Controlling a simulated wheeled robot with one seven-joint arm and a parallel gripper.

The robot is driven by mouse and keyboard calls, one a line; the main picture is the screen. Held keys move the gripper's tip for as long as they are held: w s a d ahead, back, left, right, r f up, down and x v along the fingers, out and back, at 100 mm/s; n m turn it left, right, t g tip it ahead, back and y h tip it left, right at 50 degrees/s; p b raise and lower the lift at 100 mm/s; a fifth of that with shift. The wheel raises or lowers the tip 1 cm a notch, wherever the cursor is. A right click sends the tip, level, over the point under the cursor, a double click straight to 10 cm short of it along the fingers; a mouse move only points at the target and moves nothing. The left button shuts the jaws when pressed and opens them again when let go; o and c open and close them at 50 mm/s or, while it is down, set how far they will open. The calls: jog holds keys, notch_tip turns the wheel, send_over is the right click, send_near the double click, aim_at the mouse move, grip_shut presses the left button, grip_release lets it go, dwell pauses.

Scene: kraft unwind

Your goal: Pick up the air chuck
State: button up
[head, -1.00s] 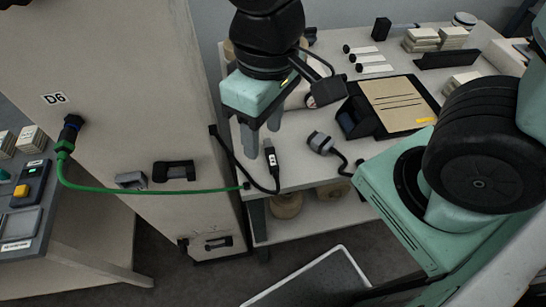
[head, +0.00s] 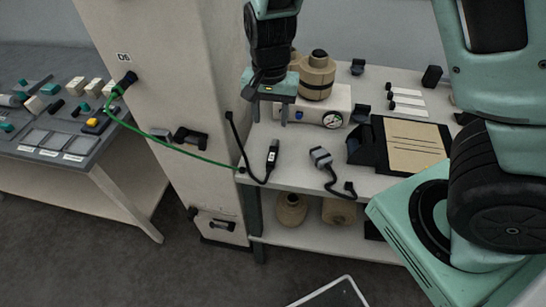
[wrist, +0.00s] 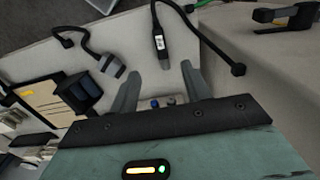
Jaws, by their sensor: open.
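Two corded hand tools lie on the white bench, and I cannot tell for certain which is the air chuck. One is a slim black tool with a white label (head: 272,154), on a black hose. It also shows in the wrist view (wrist: 160,42), beyond the gap between my fingers. To its right lies a grey-headed tool (head: 320,157) on a black cord, also in the wrist view (wrist: 113,66). My gripper (wrist: 158,85) is open and empty, apart from both tools.
A white gauge box (head: 332,119) and a tan spool (head: 318,77) stand behind. A black holder (head: 360,147) and a clipboard (head: 414,150) lie right. A beige cabinet (head: 185,90) with a green hose (head: 165,143) stands left. The bench front around the tools is mostly clear.

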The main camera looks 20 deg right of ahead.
send_over(271, 160)
jog(key=f, duration=0.9)
jog(key=shift+w+d+f, duration=0.1)
jog(key=shift+w+d, duration=0.05)
jog(key=shift+w, duration=0.15)
jog(key=shift+s+f+p, duration=0.15)
jog(key=shift+f+p, duration=0.35)
jog(key=shift+f, duration=0.95)
jog(key=shift+s+f+p, duration=0.1)
jog(key=shift+f+p, duration=0.35)
jog(key=shift+f, duration=0.95)
grip_shut()
